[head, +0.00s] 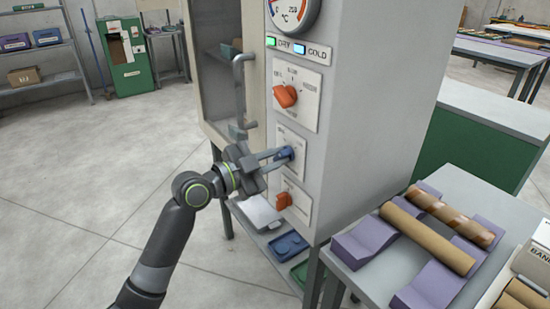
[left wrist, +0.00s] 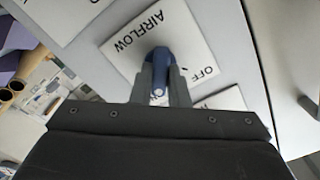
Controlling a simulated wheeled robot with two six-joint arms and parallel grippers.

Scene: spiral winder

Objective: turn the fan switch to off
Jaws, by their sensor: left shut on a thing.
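The fan switch is a blue knob (head: 284,153) on a white plate on the front of the grey cabinet, between two orange knobs. In the left wrist view the blue knob (left wrist: 159,62) sits on a plate (left wrist: 190,40) lettered AIRFLOW, with OFF near its right corner. Another label is partly hidden behind my fingers. My left gripper (head: 280,156) reaches in from the left and is shut on the blue knob, one finger on each side. The fingers also show in the left wrist view (left wrist: 161,88). My right gripper is not in view.
An orange knob (head: 285,96) is above and a smaller orange switch (head: 283,201) is below. A grey door handle (head: 240,90) stands out left of the panel. Trays (head: 288,246) lie on a low shelf beneath. A table with purple cradles (head: 432,288) is at the right.

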